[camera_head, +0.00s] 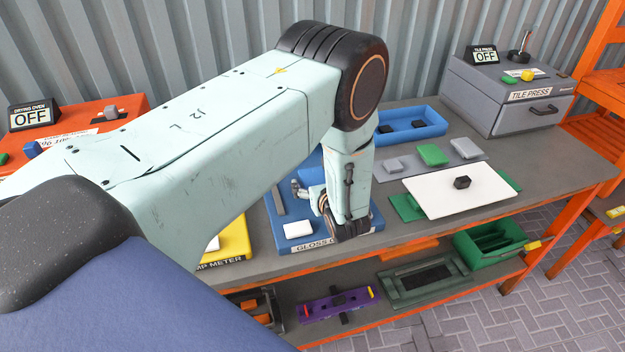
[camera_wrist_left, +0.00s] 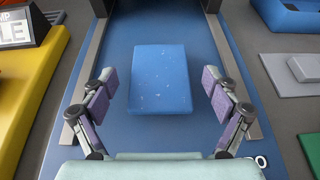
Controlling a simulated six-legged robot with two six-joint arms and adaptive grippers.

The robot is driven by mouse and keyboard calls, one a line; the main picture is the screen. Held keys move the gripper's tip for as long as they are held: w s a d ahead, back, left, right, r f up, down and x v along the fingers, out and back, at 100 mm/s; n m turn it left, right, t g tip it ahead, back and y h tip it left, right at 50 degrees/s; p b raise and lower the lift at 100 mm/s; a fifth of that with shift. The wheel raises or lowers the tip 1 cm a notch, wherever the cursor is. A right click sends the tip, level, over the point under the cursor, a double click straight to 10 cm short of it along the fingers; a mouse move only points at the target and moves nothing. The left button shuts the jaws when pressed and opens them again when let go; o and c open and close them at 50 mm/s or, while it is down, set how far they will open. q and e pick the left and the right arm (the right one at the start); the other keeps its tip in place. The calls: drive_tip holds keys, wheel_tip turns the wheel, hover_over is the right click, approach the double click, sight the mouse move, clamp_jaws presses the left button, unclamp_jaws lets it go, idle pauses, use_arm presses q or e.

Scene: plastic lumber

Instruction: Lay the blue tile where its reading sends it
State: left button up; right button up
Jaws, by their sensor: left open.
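The blue tile (camera_wrist_left: 160,78) lies flat on the blue gloss device (camera_wrist_left: 121,32), between two grey rails, in the left wrist view. My left gripper (camera_wrist_left: 160,105) is open, its purple-padded fingers on either side of the tile's near half with gaps on both sides. In the head view the left gripper (camera_head: 325,212) points down over the gloss device (camera_head: 284,212). The device's label is partly hidden, and no reading shows. My right gripper is not in view.
The yellow meter (camera_head: 235,235) stands left of the gloss device. Right are a white board (camera_head: 440,193) with a black knobbed piece, a grey plate (camera_head: 462,148) and a blue tray (camera_head: 437,122). The tile press (camera_head: 500,98) and drying oven (camera_head: 85,120) both read OFF.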

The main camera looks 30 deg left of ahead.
use_arm(q)
drive_tip(key=shift+w+d, duration=0.1)
drive_tip(key=shift+d, duration=0.05)
drive_tip(key=shift+d+r, duration=0.15)
drive_tip(key=shift+c, duration=0.3)
drive_tip(key=shift+s+r, duration=0.2)
drive_tip(key=shift+s, duration=0.2)
drive_tip(key=c, duration=0.3)
drive_tip(key=shift+a+f, duration=0.15)
drive_tip(key=shift+a, duration=0.1)
drive_tip(key=c, duration=0.3)
drive_tip(key=shift+w+d+f, duration=0.1)
drive_tip(key=shift+w+f, duration=0.05)
drive_tip(key=shift+w, duration=0.1)
drive_tip(key=shift+c, duration=1.4)
drive_tip(key=shift+s+d, duration=0.15)
drive_tip(key=c, duration=0.3)
drive_tip(key=shift+r, duration=0.2)
drive_tip(key=shift+c, duration=0.7)
drive_tip(key=shift+a, duration=0.2)
